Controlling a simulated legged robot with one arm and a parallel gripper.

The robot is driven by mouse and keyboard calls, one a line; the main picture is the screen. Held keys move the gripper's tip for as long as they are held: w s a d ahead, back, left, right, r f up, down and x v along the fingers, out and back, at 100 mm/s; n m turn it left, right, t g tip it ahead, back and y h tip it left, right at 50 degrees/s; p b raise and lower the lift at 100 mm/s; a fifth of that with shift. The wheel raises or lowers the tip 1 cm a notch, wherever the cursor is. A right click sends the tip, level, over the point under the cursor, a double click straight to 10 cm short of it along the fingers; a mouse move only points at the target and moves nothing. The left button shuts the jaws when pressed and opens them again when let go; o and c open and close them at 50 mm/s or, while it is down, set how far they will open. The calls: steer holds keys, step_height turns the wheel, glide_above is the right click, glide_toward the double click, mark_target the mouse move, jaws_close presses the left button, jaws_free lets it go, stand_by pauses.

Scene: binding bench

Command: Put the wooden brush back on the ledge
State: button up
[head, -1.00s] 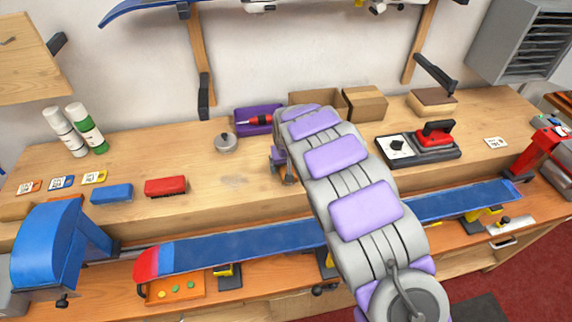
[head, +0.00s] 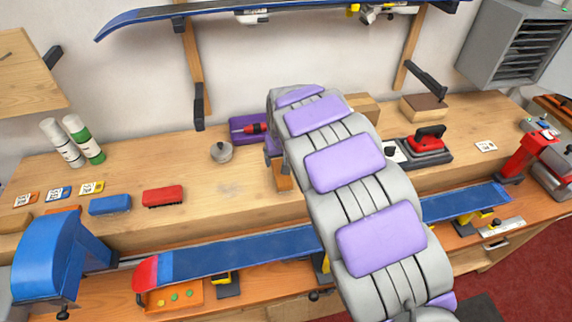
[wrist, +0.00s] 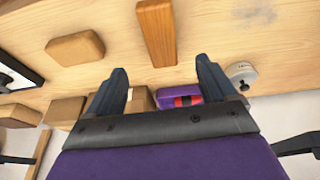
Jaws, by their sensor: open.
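An orange-brown wooden bar, which looks like the wooden brush (wrist: 157,32), lies on the pale wood ledge (wrist: 212,20) in the wrist view. In the head view the brush (head: 284,181) shows as a small brown piece just below my gripper (head: 273,160), partly hidden by my arm. The ledge (head: 235,185) is the raised back part of the bench.
A red brush (head: 163,196) and a blue brush (head: 110,205) lie to the left. A tan block (wrist: 75,47) lies beside the wooden brush. A blue ski (head: 240,252) runs along the front.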

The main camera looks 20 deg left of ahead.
steer(key=shift+s+r, duration=0.1)
steer(key=shift+r, duration=0.2)
steer(key=shift+d, duration=0.15)
steer(key=s+d+r+m+g+h, duration=0.1)
steer(key=s+d+r, duration=0.25)
steer(key=d, duration=0.45)
steer(key=s+d+r+m, duration=0.2)
steer(key=s+d, duration=0.2)
steer(key=d, duration=0.3)
steer(key=s+d+r+m+g+h, duration=0.1)
steer(key=s+d+r, duration=0.2)
steer(key=d, duration=0.5)
steer(key=s+d+g, duration=0.1)
steer(key=s+d, duration=0.3)
steer(key=s, duration=0.5)
steer(key=s+d+m+g, duration=0.1)
steer(key=s+d, duration=0.2)
steer(key=s, duration=0.7)
steer(key=s+d+m+g, duration=0.1)
steer(key=s+d, duration=0.3)
steer(key=s, duration=0.5)
steer(key=shift+s+d+r, duration=0.3)
steer(key=shift+s, duration=0.1)
